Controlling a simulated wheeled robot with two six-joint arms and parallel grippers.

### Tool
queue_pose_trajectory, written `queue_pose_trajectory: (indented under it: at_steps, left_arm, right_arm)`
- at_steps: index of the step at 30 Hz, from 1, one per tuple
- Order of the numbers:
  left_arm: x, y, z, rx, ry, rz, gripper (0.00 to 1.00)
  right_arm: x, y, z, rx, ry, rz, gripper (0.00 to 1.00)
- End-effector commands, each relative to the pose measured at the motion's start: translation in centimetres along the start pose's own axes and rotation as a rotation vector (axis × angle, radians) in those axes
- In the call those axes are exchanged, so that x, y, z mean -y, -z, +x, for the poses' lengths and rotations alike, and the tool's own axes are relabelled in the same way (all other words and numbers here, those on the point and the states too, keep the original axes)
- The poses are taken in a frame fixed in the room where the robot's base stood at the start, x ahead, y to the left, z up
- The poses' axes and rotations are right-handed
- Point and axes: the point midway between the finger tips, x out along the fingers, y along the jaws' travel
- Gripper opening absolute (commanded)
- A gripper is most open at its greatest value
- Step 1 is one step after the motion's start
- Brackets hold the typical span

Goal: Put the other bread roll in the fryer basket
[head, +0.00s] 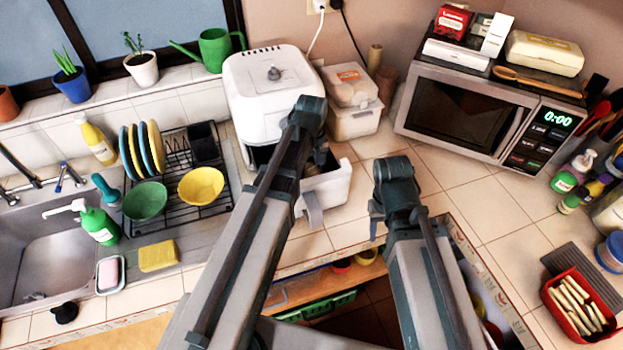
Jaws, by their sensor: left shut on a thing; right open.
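The white air fryer (270,85) stands on the counter against the back wall, with its fryer basket (330,190) pulled out in front, handle towards me. My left gripper (318,160) is over the basket's back part, close to the fryer front, and mostly hidden by my own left wrist. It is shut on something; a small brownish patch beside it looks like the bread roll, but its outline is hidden. I cannot see clearly into the basket or whether another roll lies there. My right gripper (377,222) is open and empty, right of the basket near the counter edge.
A lidded food container (352,120) stands right of the fryer, then the microwave (470,110). A dish rack (175,170) with plates and bowls is on the left beside the sink (35,255). A red tray (557,318) of sliced food is at far right. The tiles below the microwave are clear.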

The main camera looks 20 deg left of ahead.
Motion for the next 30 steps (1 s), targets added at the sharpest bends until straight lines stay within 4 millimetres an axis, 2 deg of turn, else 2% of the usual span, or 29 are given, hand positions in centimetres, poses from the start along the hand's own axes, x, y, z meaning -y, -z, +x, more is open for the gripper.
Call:
queue_pose_trajectory:
  at_steps: [1, 4, 17, 18, 22, 23, 30]
  left_arm:
    - [0.0, 0.0, 1.4, 0.000, 0.000, 0.000, 0.11]
    - [0.0, 0.0, 2.4, 0.000, 0.000, 0.000, 0.11]
    - [0.0, 0.0, 2.7, 0.000, 0.000, 0.000, 0.11]
    - [0.0, 0.0, 2.6, 0.000, 0.000, 0.000, 0.68]
    - [0.0, 0.0, 2.5, 0.000, 0.000, 0.000, 0.92]
    - [0.0, 0.0, 2.5, 0.000, 0.000, 0.000, 0.94]
    - [0.0, 0.0, 2.5, 0.000, 0.000, 0.000, 0.94]
  right_arm:
    - [0.1, 0.1, 1.4, 0.000, 0.000, 0.000, 0.50]
    - [0.2, 0.1, 2.4, 0.000, 0.000, 0.000, 0.50]
    - [0.3, 0.2, 2.7, 0.000, 0.000, 0.000, 0.50]
    - [0.2, 0.1, 2.6, 0.000, 0.000, 0.000, 0.50]
    - [0.2, 0.1, 2.5, 0.000, 0.000, 0.000, 0.50]
    - [0.2, 0.1, 2.5, 0.000, 0.000, 0.000, 0.50]
    - [0.2, 0.1, 2.5, 0.000, 0.000, 0.000, 0.50]
